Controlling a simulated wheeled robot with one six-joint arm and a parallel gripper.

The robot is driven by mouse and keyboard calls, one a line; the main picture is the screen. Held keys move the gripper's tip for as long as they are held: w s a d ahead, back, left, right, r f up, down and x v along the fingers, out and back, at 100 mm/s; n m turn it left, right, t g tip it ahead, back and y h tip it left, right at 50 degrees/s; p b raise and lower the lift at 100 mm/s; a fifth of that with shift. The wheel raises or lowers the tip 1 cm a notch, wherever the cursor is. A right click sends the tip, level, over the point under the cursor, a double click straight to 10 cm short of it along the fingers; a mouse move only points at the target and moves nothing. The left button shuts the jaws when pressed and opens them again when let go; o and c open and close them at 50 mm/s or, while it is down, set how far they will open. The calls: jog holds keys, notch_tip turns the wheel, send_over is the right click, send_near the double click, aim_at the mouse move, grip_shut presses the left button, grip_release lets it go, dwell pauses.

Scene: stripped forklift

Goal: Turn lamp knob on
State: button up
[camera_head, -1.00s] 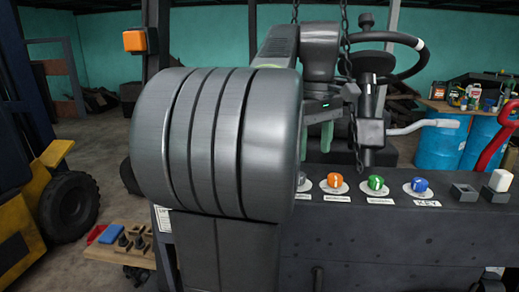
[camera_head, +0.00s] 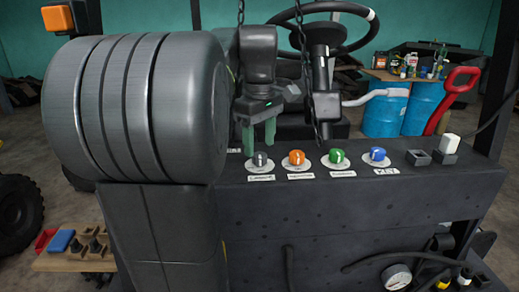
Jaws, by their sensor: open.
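A row of round knobs on white discs sits on the dark panel top (camera_head: 400,180): a grey knob (camera_head: 260,160), an orange knob (camera_head: 296,158), a green knob (camera_head: 337,157) and a blue knob (camera_head: 377,155). The labels in front of them are too small to read, so I cannot tell which is the lamp knob. My gripper (camera_head: 259,143) points down with its green fingers apart and empty. In the picture its fingertips are just above and behind the grey knob; whether they touch it is unclear.
A steering wheel (camera_head: 320,30) and a hanging chain (camera_head: 302,30) are close behind and right of my gripper. A white-tipped rocker switch (camera_head: 448,144) stands at the panel's right. Blue barrels (camera_head: 385,112) and a red handle (camera_head: 452,95) are farther back.

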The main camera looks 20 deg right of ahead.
aim_at(260, 160)
jog(key=shift+f, duration=1.45)
jog(key=shift+c, duration=0.3)
jog(key=c, duration=0.9)
jog(key=shift+c, duration=0.2)
jog(key=shift+m, duration=0.3)
jog(key=m, duration=0.5)
jog(key=shift+m, duration=0.3)
jog(key=m, duration=0.5)
jog(key=shift+m, duration=0.3)
jog(key=shift+m, duration=0.3)
